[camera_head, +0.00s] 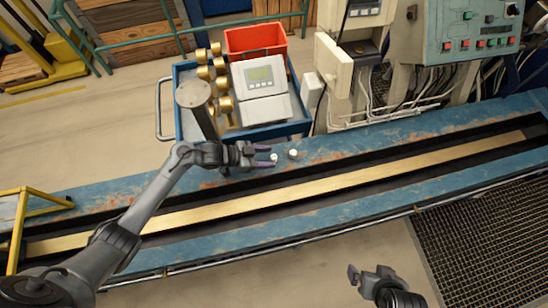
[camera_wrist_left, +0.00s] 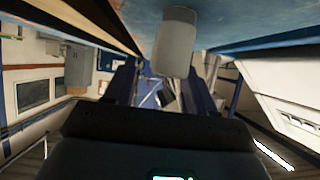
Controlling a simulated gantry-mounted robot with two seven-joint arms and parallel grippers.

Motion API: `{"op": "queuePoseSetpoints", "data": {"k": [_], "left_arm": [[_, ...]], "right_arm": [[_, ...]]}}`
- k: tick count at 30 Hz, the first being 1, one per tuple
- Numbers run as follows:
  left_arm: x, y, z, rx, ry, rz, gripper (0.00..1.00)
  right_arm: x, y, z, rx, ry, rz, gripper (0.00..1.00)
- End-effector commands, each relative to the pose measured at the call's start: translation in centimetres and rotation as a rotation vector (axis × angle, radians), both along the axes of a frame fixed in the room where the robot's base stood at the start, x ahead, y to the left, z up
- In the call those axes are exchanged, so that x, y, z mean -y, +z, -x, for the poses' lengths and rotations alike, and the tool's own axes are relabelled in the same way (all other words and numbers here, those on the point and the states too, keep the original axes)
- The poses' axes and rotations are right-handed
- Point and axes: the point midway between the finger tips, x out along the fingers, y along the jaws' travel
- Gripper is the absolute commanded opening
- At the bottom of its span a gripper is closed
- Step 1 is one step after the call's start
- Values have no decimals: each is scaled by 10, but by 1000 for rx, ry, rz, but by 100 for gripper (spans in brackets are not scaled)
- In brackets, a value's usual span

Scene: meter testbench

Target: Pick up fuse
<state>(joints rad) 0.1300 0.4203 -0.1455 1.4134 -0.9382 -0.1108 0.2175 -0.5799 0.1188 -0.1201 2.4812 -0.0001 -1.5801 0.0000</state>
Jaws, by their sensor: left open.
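Two small white fuses are on the blue bench rail. One fuse (camera_head: 274,157) is at my left gripper's fingertips, and the other fuse (camera_head: 293,154) stands just to its right. My left gripper (camera_head: 270,156) is open, with its fingers pointing right on either side of the nearer fuse. In the left wrist view, a pale cylindrical fuse (camera_wrist_left: 175,42) shows large between and beyond the open left gripper (camera_wrist_left: 160,82); I cannot tell whether the fingers touch it. My right gripper (camera_head: 369,272) is open and empty, low in the picture, away from the fuses.
A blue cart (camera_head: 187,125) behind the rail carries a grey meter (camera_head: 261,76), brass parts (camera_head: 219,68) and a red bin (camera_head: 256,39). The blue bench (camera_head: 340,149) has a long recessed channel in front of the fuses. A control panel (camera_head: 474,32) stands at back right.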

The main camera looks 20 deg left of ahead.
Motion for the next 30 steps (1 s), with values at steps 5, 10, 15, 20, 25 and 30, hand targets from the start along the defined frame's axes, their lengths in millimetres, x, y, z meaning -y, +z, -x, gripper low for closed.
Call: {"op": "queuePoseSetpoints", "data": {"k": [5,10,15,20,25,30], "left_arm": [[7,-5,-6,0,2,-1,55],[7,-5,-5,1,1,-2,55],[7,-5,-5,1,1,-2,35],[7,-5,-5,1,0,-2,10],[7,-5,-5,1,1,-2,0],[7,-5,-5,1,1,-2,0]], "right_arm": [[0,-1,0,-1,0,0,100],[0,-1,0,-1,0,0,100],[0,-1,0,-1,0,0,100],[0,-1,0,-1,0,0,100],[0,-1,0,-2,1,2,100],[0,-1,0,-2,2,2,100]]}}
